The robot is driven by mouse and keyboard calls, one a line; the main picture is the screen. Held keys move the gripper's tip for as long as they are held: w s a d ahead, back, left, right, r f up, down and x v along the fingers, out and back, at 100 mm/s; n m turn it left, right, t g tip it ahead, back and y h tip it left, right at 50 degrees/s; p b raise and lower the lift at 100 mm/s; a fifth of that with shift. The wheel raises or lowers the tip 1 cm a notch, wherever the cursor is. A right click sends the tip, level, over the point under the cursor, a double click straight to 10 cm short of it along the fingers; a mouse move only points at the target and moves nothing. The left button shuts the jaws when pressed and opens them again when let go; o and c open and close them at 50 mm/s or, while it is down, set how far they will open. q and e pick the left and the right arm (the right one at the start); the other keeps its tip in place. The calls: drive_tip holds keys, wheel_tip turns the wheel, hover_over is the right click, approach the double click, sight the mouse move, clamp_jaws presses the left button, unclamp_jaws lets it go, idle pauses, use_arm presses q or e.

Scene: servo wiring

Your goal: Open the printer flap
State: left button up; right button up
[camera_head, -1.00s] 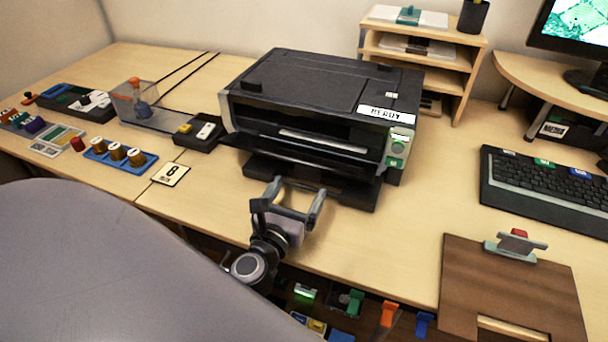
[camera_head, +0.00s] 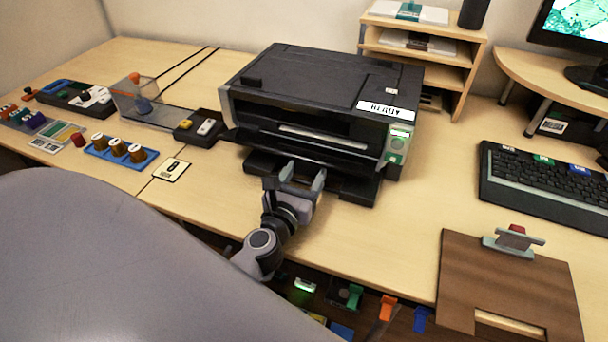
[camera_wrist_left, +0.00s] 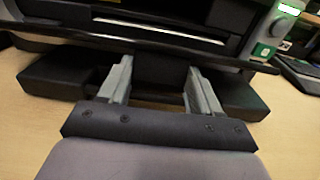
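The black and grey printer (camera_head: 318,88) stands on the desk with a white label on top and a green button on its front right. Its dark front flap (camera_head: 300,150) spans the front below a pale slot; how far it stands open I cannot tell. My left gripper (camera_head: 304,172) is at the printer's front, low by the black base. In the left wrist view the gripper (camera_wrist_left: 160,70) has its fingers spread, with a dark printer part showing between and beyond them. Contact cannot be told. My right gripper is not in view.
Left of the printer are a small black switch box (camera_head: 200,128), a clear bin (camera_head: 138,100) and a blue tray (camera_head: 122,152). A keyboard (camera_head: 545,185) and brown clipboard (camera_head: 480,265) lie right. A wooden shelf (camera_head: 425,58) stands behind.

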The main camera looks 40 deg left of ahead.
use_arm(q)
drive_tip(key=shift+w+r+p, duration=0.2)
drive_tip(key=shift+r+p, duration=0.75)
drive_tip(key=shift+r, duration=0.05)
drive_tip(key=o, duration=1.5)
drive_tip(key=shift+s+f, duration=0.1)
drive_tip(key=shift+f, duration=0.05)
drive_tip(key=shift+s+d+f, duration=0.1)
drive_tip(key=shift+s+f, duration=0.05)
drive_tip(key=shift+s, duration=0.25)
drive_tip(key=shift+b+v, duration=0.85)
drive_tip(key=shift+v, duration=2.35)
